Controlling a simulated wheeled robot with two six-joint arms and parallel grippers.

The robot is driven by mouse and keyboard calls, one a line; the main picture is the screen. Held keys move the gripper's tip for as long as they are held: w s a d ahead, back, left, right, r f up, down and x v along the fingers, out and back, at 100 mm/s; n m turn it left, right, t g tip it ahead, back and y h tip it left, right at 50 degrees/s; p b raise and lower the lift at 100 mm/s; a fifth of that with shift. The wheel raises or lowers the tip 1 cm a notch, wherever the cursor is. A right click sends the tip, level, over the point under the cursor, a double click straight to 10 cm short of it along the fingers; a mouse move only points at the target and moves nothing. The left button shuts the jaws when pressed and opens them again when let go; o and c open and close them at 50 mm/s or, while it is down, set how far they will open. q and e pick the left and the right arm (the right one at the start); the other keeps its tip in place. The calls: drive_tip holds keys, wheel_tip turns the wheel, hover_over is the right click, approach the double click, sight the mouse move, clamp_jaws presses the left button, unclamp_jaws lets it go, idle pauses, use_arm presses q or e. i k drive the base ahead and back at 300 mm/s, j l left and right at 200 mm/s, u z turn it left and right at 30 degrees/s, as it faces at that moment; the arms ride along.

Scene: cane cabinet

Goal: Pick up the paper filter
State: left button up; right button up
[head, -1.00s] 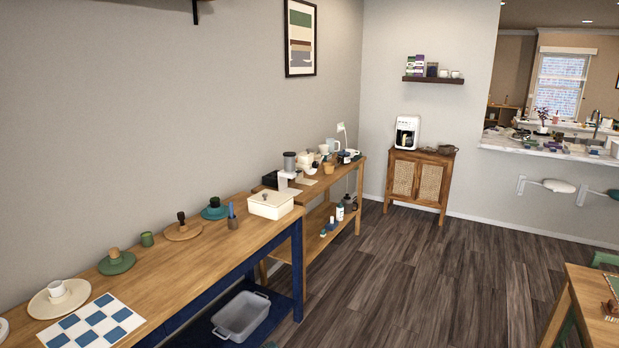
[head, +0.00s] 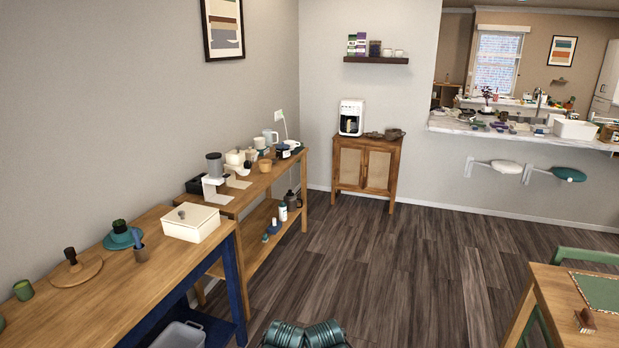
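I cannot make out a paper filter at this size. The cane cabinet (head: 363,170) stands against the far wall with both doors shut. A white coffee maker (head: 351,117) stands on its top at the left. A low, dark brownish item (head: 384,134) lies on the top at the right, too small to identify. Neither of my grippers can be made out. Dark green ribbed parts at the bottom edge look like parts of my own arms.
A long wooden table (head: 110,300) with a cream box (head: 191,222) runs along the left wall. Beyond it is a shelf bench (head: 258,182) with coffee gear. A table (head: 555,300) and green chair (head: 590,258) stand at right. Open wood floor (head: 400,250) leads to the cabinet.

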sight(265, 165)
drive_tip(key=i+z, duration=0.3)
drive_tip(key=i, duration=1.35)
drive_tip(key=i+u, duration=0.1)
drive_tip(key=i, duration=0.5)
drive_tip(key=i+l+u, duration=0.1)
drive_tip(key=i, duration=0.45)
drive_tip(key=i+l+u, duration=0.1)
drive_tip(key=i, duration=0.5)
drive_tip(key=i+l+u, duration=0.3)
drive_tip(key=i, duration=0.15)
drive_tip(key=i+l+u, duration=0.3)
drive_tip(key=i, duration=0.15)
